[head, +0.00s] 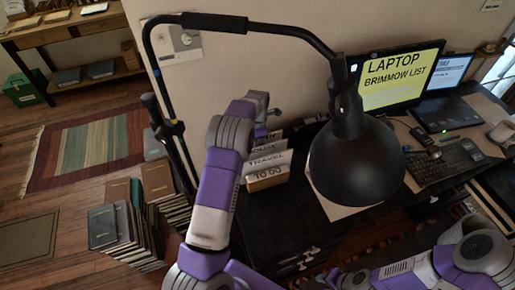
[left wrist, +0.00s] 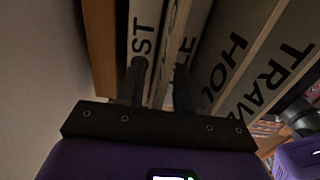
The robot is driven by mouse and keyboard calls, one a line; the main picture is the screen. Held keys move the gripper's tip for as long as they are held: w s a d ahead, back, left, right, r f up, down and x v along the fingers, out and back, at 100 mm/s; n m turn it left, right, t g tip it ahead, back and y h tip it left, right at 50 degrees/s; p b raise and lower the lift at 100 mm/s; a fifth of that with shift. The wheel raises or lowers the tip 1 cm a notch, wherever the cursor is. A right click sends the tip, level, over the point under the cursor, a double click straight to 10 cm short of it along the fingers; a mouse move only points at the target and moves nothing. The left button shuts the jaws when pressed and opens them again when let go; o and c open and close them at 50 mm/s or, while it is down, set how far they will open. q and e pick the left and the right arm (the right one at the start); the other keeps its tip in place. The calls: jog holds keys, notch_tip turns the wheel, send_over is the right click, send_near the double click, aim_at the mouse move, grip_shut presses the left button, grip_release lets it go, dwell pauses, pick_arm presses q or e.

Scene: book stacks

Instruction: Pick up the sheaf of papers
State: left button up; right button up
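A file holder (head: 268,180) stands on the dark desk, with upright cards labelled TRAVEL (head: 268,163) and TO DO in it. In the left wrist view, upright white files (left wrist: 205,55) fill the top, beside a brown wooden side (left wrist: 100,45). My left gripper (left wrist: 159,82) reaches in among them, its two dark fingers apart on either side of pale upright sheets. I cannot tell whether they touch. In the head view my left arm hides most of this. A pale sheet (head: 333,206) lies under the lamp; I cannot tell which papers are the sheaf. My right gripper is not clearly visible.
A black desk lamp (head: 355,160) overhangs the desk close to the file holder. A monitor (head: 402,78), laptop (head: 440,112), keyboard (head: 440,165) and mug (head: 503,133) stand at the right. Book stacks (head: 122,232) stand on the floor at the left, near a striped rug (head: 85,150).

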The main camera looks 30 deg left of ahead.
pick_arm(q)
jog(key=shift+f, duration=0.25)
dwell(0.4)
grip_shut()
